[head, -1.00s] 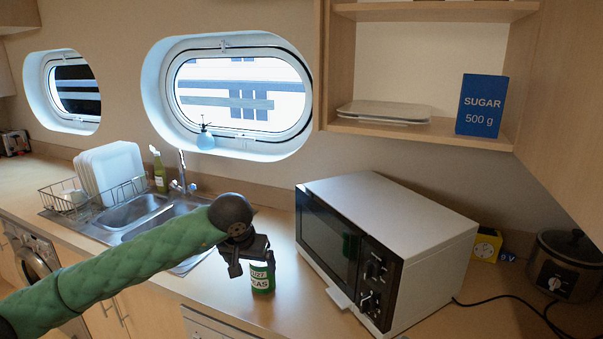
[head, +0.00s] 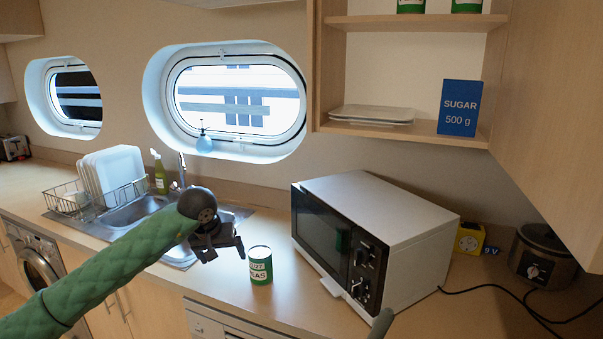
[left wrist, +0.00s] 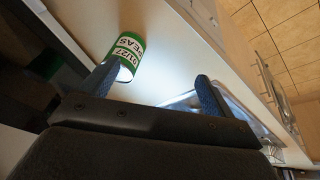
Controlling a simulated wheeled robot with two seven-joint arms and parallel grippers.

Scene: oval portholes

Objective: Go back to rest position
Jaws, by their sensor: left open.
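My left gripper (head: 222,247) hangs over the counter between the sink and a green can, its jaws open and empty. The can (head: 260,265), with a white label reading "PEAS", stands upright on the counter just right of the gripper, apart from it. In the left wrist view the same can (left wrist: 127,52) shows beyond the left fingertip, and the two blue-padded fingers (left wrist: 154,88) are spread wide. My right gripper is not in view.
A microwave (head: 385,225) stands right of the can. The sink (head: 140,215) and dish rack (head: 95,197) lie to the left. An open shelf (head: 400,133) with a sugar box (head: 459,108) hangs above. Counter around the can is clear.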

